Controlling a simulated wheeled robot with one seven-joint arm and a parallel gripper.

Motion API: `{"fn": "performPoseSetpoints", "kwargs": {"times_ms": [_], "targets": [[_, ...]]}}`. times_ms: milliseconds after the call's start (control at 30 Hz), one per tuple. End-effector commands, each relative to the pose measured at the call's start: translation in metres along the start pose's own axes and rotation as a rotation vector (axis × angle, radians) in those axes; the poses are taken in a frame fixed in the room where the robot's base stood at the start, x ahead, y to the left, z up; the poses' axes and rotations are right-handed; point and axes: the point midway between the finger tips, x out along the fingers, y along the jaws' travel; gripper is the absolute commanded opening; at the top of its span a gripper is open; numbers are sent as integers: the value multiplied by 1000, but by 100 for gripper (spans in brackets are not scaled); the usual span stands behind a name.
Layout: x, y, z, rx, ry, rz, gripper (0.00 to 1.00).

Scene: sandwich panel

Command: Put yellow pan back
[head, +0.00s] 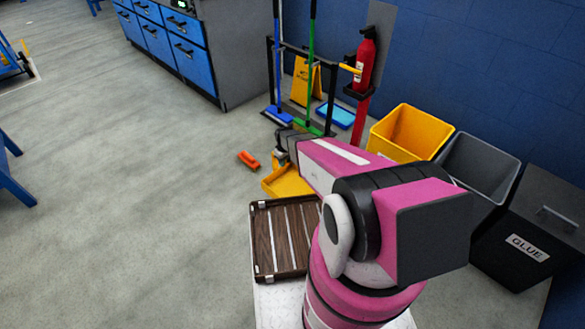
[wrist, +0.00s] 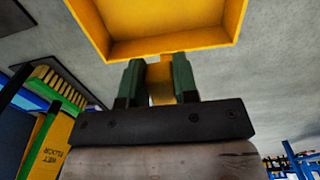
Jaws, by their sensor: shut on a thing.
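The yellow pan (head: 284,183) is a dustpan, in the middle of the head view, partly hidden by my arm. My gripper (wrist: 160,84) is shut on its handle (wrist: 160,75). In the wrist view the pan's tray (wrist: 180,45) fills the upper middle, right beyond the fingers. The pan seems to be held above the floor in front of the cleaning rack (head: 332,90). My fingertips are hard to make out in the head view.
A blue broom (head: 278,60) and a green broom (head: 312,60) stand at the rack. A blue pan (head: 336,116) and a yellow wet-floor sign (head: 304,85) are behind. A red extinguisher (head: 365,62), bins (head: 408,132) and an orange object (head: 248,160) are nearby.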

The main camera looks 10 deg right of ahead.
Motion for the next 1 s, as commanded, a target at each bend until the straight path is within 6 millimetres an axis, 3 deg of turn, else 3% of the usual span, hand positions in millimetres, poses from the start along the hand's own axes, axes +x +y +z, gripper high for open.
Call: {"fn": "performPoseSetpoints", "kwargs": {"times_ms": [100, 333, 567, 800, 1000], "targets": [[16, 25, -3, 2, 0, 0, 0], [32, 54, -4, 1, 0, 0, 0], [42, 58, -3, 0, -1, 0, 0], [72, 58, -3, 0, -1, -1, 0], [74, 58, -3, 0, 0, 0, 0]]}}
